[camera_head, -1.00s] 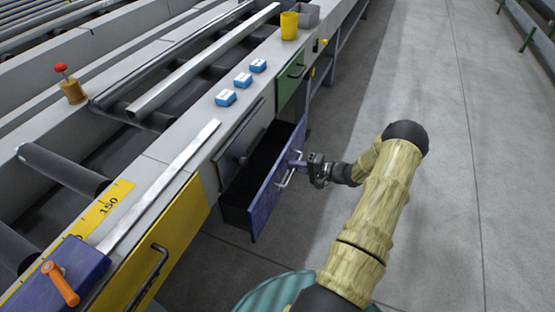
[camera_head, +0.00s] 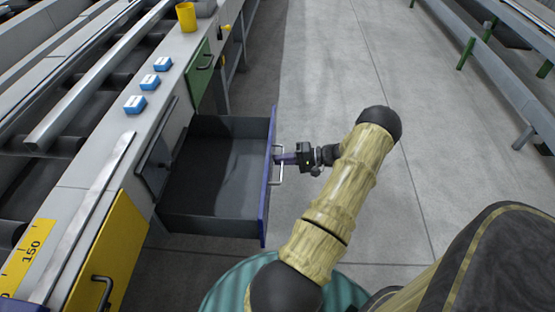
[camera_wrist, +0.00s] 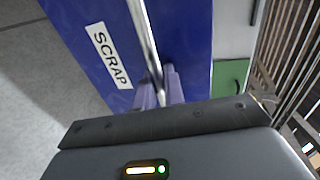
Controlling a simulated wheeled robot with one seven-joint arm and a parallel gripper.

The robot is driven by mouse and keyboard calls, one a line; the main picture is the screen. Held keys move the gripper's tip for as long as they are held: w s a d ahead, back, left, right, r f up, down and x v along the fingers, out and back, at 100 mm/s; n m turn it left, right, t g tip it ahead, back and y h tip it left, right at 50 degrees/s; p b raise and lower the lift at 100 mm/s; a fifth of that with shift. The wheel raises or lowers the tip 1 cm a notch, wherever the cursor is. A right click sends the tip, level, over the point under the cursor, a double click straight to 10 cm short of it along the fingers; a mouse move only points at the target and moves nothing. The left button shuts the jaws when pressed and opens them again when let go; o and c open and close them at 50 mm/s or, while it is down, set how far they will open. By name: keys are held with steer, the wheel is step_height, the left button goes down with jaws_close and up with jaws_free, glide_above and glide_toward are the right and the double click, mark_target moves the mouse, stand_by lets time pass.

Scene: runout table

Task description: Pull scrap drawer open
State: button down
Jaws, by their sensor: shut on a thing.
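The scrap drawer (camera_head: 266,200) has a blue front and stands well out from the runout table, its dark inside (camera_head: 213,172) open to view and looking empty. The wrist view shows its blue front (camera_wrist: 188,40) with a white "SCRAP" label (camera_wrist: 112,60). A metal bar handle (camera_head: 282,165) runs along the front. My gripper (camera_head: 284,158) is at the handle, outside the drawer. In the wrist view, the fingers of my gripper (camera_wrist: 160,88) are shut on the handle bar (camera_wrist: 148,40).
A yellow drawer (camera_head: 105,262) and a green drawer (camera_head: 200,75) beside it are shut. Blue boxes (camera_head: 135,104) and a yellow cup (camera_head: 186,16) stand on the table's edge. Grey floor to the right is clear up to a metal rail (camera_head: 480,75).

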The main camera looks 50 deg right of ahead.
steer(key=c, duration=1.6)
jaws_free()
steer(key=shift+o, duration=0.2)
steer(key=p+v, duration=0.1)
steer(key=v, duration=1.6)
steer(key=shift+s, duration=0.25)
steer(key=shift+f, duration=0.1)
